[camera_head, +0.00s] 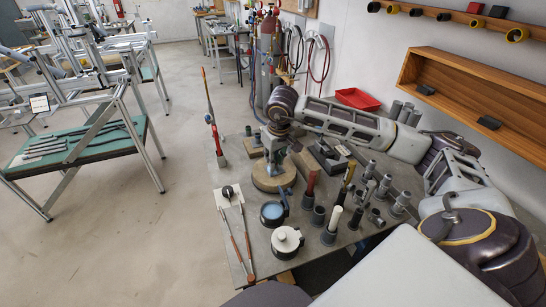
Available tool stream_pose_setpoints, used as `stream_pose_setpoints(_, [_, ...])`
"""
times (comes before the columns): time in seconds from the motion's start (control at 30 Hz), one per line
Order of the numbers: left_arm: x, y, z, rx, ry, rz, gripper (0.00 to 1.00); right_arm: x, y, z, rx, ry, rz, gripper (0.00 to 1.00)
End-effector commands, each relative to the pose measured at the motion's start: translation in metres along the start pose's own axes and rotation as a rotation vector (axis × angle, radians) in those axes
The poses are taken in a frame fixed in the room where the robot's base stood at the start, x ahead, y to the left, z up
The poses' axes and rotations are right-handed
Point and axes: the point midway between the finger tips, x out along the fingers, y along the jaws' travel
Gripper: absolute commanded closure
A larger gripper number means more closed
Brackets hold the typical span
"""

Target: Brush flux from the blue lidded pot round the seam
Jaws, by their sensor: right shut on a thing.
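My right gripper (275,148) reaches in from the right and points down over a round wooden base (268,183). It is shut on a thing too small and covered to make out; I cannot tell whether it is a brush. A grey-blue upright piece (293,168) stands at the base, close to the fingers. A dark pot with a blue inside (271,213) stands nearer on the bench, with a blue part at its upper right. I cannot make out the seam. My left gripper is not in view.
The grey bench (250,262) carries several dark holders and grey tube pieces (384,186) at right. A white plate with a dark knob (227,193) and two thin rods lie at left. A red-and-grey upright tool (214,132) stands at the left edge. A red tray (357,99) lies behind.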

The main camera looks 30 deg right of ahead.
Motion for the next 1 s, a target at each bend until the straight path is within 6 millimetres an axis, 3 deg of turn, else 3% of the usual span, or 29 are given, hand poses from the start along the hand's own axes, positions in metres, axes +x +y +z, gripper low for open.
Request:
stream_pose_setpoints(0.43, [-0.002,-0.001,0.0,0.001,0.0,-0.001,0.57,-0.003,0.0,0.0,0.0,0.0,0.0,1.0])
stream_pose_setpoints(0.77, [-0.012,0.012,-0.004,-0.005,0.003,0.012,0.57,-0.022,0.001,-0.005,0.0,0.001,0.0,1.0])
stream_pose_setpoints(1.0, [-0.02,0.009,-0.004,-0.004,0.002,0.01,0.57,-0.036,0.002,-0.009,0.0,0.001,-0.001,1.0])
